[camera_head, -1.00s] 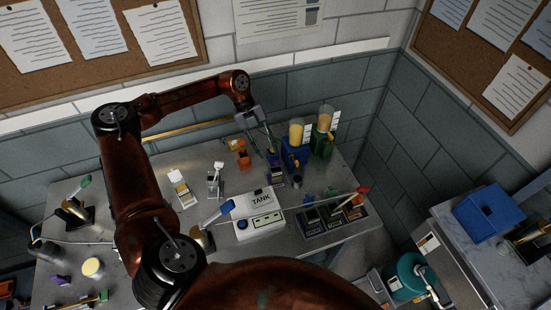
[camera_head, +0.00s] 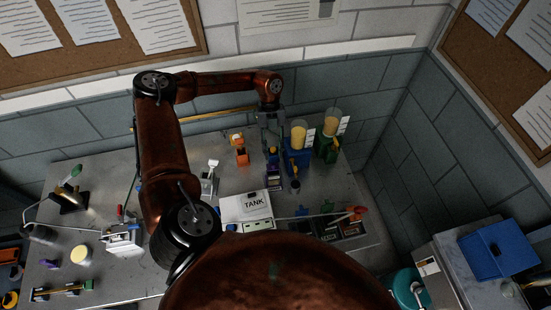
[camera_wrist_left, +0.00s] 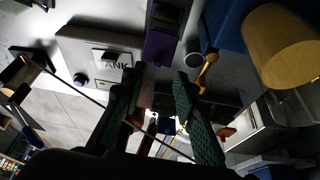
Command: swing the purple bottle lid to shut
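In the left wrist view a purple block-like part (camera_wrist_left: 160,45) shows beyond the fingertips. I cannot make out the lid's angle. My left gripper (camera_head: 272,146) points down just behind and above the purple bottle. In the left wrist view its two green-padded fingers (camera_wrist_left: 160,76) are apart with nothing between them. I cannot tell whether a finger touches the bottle. My right gripper is not in view.
The TANK box (camera_head: 230,208) is in front of the bottle. A blue dispenser (camera_head: 297,158) stands close on the right, with a green one (camera_head: 325,152) beyond. An orange object (camera_head: 240,152) is on the left. A dark tray (camera_head: 338,232) lies front right.

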